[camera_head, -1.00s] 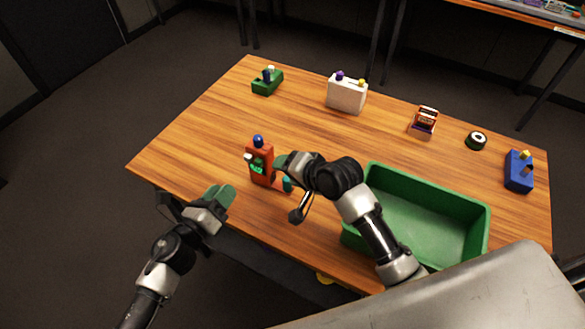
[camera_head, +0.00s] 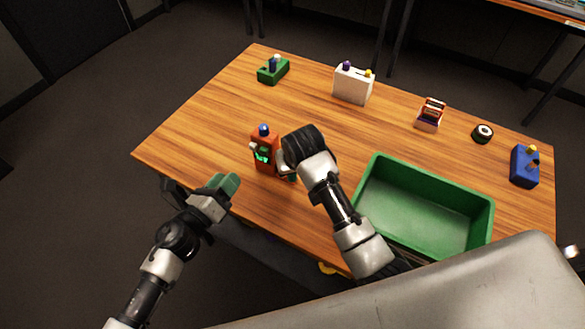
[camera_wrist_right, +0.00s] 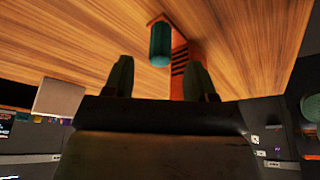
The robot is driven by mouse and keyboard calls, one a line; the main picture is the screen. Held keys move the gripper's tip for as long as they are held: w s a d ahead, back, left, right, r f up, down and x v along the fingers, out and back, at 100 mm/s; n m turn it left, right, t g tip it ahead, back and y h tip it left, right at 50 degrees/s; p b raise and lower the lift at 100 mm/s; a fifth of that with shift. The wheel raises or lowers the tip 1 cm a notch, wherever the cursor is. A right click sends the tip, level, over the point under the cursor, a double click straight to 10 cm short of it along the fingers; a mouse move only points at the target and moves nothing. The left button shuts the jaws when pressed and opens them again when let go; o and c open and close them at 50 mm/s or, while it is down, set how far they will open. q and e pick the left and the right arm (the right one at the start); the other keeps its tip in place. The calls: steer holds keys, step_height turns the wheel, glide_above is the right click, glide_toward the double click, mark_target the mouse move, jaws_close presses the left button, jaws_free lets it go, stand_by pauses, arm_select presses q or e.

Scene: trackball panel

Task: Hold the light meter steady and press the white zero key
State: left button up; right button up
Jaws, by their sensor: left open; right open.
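The light meter (camera_head: 265,160) appears to be the orange-red upright device near the table's front left, with a lit green display, a blue knob on top and a small white key (camera_head: 254,146) on its left side. My left gripper (camera_head: 224,184) is open and empty off the table's front edge, left of the meter. My right gripper, mostly hidden by its wrist in the head view, is just right of the meter. In the right wrist view its open fingers (camera_wrist_right: 162,78) point toward the meter's slotted orange side (camera_wrist_right: 180,65) and a teal cylinder (camera_wrist_right: 160,45). Contact cannot be told.
A green bin (camera_head: 420,215) stands right of my right arm. Along the back are a green box (camera_head: 273,72), a white box (camera_head: 352,86), a small red-and-white item (camera_head: 430,115), a dark round item (camera_head: 482,134) and a blue box (camera_head: 524,167). The table's middle is clear.

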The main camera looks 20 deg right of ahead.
steer(key=shift+x, duration=2.3)
steer(key=shift+r, duration=0.1)
arm_select(q)
steer(key=shift+c, duration=0.3)
arm_select(e)
jaws_close()
arm_select(q)
jaws_close()
